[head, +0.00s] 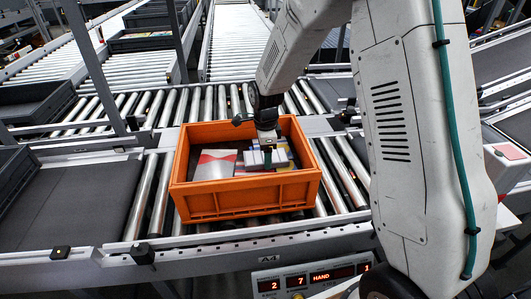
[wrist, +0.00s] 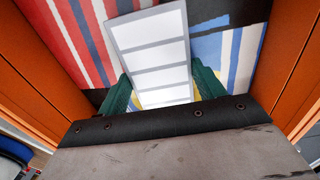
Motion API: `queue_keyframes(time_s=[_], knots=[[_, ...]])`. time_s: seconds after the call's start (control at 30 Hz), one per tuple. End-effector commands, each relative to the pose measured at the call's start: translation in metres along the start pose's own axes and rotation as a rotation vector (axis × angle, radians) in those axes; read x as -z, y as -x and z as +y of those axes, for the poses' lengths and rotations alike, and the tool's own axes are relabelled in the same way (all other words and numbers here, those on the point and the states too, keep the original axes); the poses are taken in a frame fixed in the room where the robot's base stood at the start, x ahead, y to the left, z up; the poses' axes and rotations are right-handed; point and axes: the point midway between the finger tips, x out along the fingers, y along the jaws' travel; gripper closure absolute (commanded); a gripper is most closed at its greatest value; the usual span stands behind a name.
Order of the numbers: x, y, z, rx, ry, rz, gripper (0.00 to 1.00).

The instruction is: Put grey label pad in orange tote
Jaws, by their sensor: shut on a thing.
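The orange tote (head: 246,198) stands on the roller conveyor in the head view. My gripper (head: 266,158) points down inside the tote, near its back right. It is shut on the grey label pad (head: 254,158), a flat grey piece with white label panels. In the wrist view the pad (wrist: 152,50) sits between the green fingers of my gripper (wrist: 155,90). Orange tote walls (wrist: 32,60) rise on both sides of it. The pad is above or against the printed items in the tote; I cannot tell whether it touches them.
In the tote lie a red and white printed item (head: 214,164) and, in the wrist view, a striped item (wrist: 75,30) and a blue and white one (wrist: 228,50). Black trays (head: 35,100) stand on the conveyors at left. A control panel (head: 310,279) is in front.

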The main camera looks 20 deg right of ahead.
Motion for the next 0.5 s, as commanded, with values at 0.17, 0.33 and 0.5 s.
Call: queue_keyframes(time_s=[0.17, 0.33, 0.5], knots=[[-0.0001, -0.0018, 0.0001, 0.0, 0.0, 0.0, 0.1], [-0.0001, -0.0017, 0.0001, 0.0, 0.0, 0.0, 0.1], [-0.0002, 0.0039, -0.0001, 0.001, 0.0, 0.0, 0.1]])
